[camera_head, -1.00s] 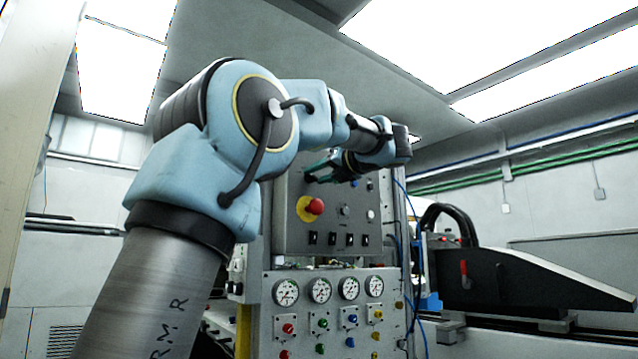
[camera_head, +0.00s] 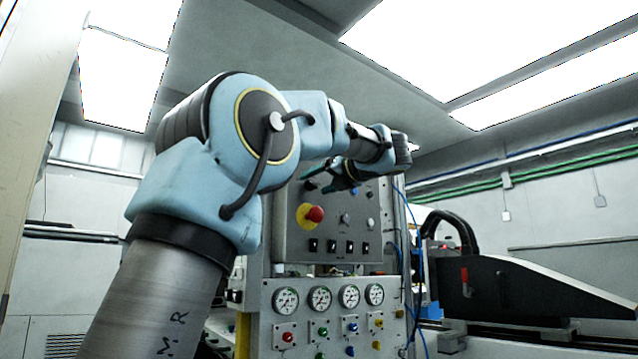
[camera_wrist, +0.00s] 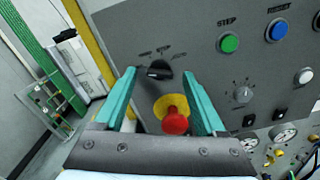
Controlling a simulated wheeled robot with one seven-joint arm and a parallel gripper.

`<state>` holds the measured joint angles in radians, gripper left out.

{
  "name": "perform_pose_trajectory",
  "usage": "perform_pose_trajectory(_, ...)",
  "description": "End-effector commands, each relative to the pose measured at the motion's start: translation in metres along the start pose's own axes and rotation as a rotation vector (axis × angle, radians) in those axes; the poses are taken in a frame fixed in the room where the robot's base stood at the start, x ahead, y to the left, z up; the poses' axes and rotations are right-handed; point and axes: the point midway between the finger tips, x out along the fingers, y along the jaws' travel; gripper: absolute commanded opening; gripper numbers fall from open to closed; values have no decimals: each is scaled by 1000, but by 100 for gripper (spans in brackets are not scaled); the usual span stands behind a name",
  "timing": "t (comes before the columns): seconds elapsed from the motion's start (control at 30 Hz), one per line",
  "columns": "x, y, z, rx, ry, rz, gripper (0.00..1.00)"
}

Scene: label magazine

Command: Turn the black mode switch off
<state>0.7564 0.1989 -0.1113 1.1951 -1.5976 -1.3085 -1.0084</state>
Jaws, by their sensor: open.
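The black mode switch (camera_wrist: 158,70) is a rotary knob on the grey panel, with small blurred labels above it in the wrist view. A pale mark shows on the knob's left side; I cannot tell surely which label it points at. My gripper (camera_wrist: 158,77) is open, its teal fingers on either side of the knob in that view. No contact can be made out.
A red emergency button (camera_wrist: 175,121) on a yellow base sits just below the switch, between the fingers. A green button (camera_wrist: 228,43), a blue button (camera_wrist: 278,30) and a grey dial (camera_wrist: 243,94) are to the right. Gauges (camera_head: 350,295) line the lower panel.

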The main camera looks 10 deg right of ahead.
Motion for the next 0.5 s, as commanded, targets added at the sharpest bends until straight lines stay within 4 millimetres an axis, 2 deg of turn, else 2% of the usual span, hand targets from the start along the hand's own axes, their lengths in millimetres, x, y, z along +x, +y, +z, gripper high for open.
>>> perform_pose_trajectory(0.13, -3, 0, 0, 0, -1, -1, 73)
perform_pose_trajectory(0.23, -13, 0, 0, 0, -1, -1, 73)
perform_pose_trajectory(0.5, -65, -1, 0, 0, -1, -4, 73)
